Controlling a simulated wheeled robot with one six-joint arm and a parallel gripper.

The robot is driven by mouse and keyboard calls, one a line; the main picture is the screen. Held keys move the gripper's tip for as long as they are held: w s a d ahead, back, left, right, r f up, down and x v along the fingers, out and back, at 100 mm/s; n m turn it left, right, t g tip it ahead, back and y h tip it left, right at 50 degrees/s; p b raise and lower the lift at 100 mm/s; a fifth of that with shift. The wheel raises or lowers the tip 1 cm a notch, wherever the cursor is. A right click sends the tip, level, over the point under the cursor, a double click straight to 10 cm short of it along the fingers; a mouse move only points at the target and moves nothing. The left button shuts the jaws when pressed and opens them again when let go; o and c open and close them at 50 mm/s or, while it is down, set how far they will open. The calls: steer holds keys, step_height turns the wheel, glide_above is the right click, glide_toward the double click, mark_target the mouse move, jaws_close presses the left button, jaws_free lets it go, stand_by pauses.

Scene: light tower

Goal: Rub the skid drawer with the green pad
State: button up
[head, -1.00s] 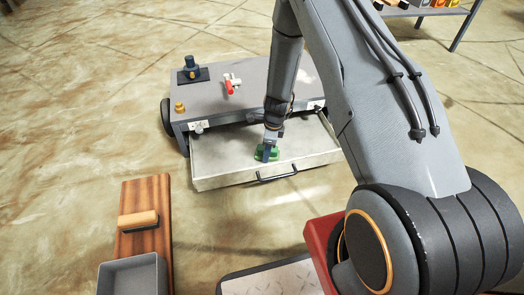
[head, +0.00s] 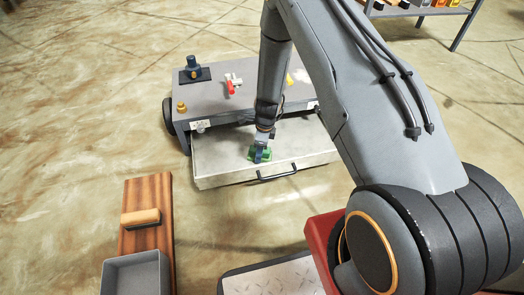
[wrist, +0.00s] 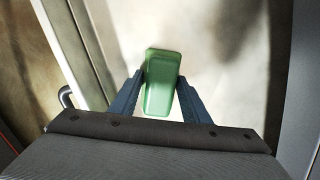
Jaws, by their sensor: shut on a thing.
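The skid drawer (head: 218,161) is a pale grey, shallow drawer pulled out from the front of the grey skid, with a black bar handle (head: 277,173). Its pale floor (wrist: 225,60) fills much of the wrist view. My gripper (head: 260,154) is over the drawer, shut on the green pad (wrist: 162,82). The pad shows between the two blue fingers in the wrist view, and as a small green patch (head: 252,153) in the head view. The pad is low at the drawer floor; I cannot tell for certain that it touches.
A wooden board (head: 134,190) with a wood-handled tool (head: 140,217) and a grey bin (head: 134,275) are at lower left. Open floor lies left.

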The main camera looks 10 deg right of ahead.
mark_target(269, 147)
steer(key=shift+s+d, duration=0.1)
steer(key=shift+d, duration=0.05)
steer(key=shift+d+p, duration=0.3)
steer(key=shift+d, duration=1.4)
steer(key=shift+r, duration=0.1)
steer(key=shift+r+p, duration=2)
steer(key=shift+r, duration=0.95)
steer(key=shift+r+p, duration=1.05)
steer(key=shift+r, duration=0.5)
